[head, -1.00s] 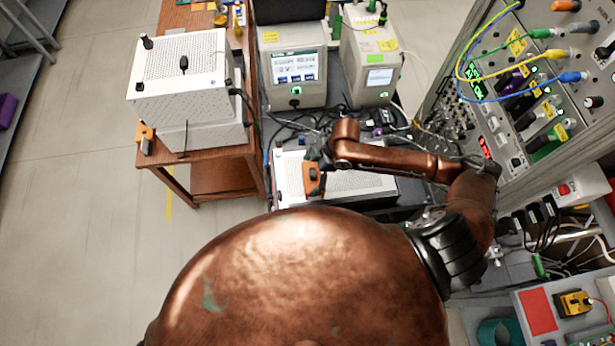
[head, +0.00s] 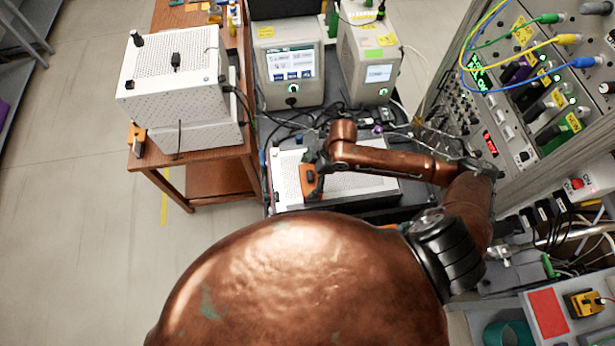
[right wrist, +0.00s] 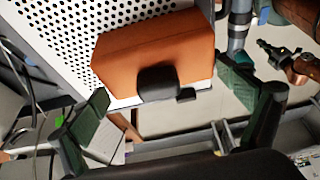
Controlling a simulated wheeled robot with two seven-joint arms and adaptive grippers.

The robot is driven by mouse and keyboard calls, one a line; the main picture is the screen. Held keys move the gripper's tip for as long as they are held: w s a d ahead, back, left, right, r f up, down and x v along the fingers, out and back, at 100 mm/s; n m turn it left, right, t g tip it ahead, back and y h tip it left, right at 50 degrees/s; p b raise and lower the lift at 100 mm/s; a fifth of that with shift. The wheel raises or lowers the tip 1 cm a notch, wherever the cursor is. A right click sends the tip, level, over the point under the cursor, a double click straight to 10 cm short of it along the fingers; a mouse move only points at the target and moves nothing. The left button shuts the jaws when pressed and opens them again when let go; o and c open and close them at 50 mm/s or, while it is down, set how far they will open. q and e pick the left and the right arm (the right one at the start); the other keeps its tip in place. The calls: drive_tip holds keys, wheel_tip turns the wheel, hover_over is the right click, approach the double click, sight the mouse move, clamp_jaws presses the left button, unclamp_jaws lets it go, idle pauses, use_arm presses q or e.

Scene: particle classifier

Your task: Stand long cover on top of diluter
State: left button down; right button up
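A long white perforated cover or box top (head: 352,184) lies on the dark cart in front of me, partly hidden by my right arm. An orange block (head: 308,180) sits at its left part. In the right wrist view this orange block (right wrist: 150,55) has a black knob facing me. My right gripper (head: 314,168) is over it; its green fingers (right wrist: 170,90) are spread apart on either side of the block, with no clear grip. A white perforated box (head: 180,85), in two slightly offset layers, stands on the wooden table. I cannot tell which unit is the diluter. My left gripper does not show.
The wooden table (head: 215,180) stands left of the cart. Instruments with screens (head: 290,68) (head: 375,72) and loose cables stand behind. A rack with coloured cables (head: 500,110) rises at the right. Open floor (head: 70,200) lies at the left.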

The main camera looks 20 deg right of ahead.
drive_tip(key=shift+o, duration=0.4)
drive_tip(key=shift+r, duration=0.15)
drive_tip(key=v, duration=1.2)
drive_tip(key=shift+b, duration=0.35)
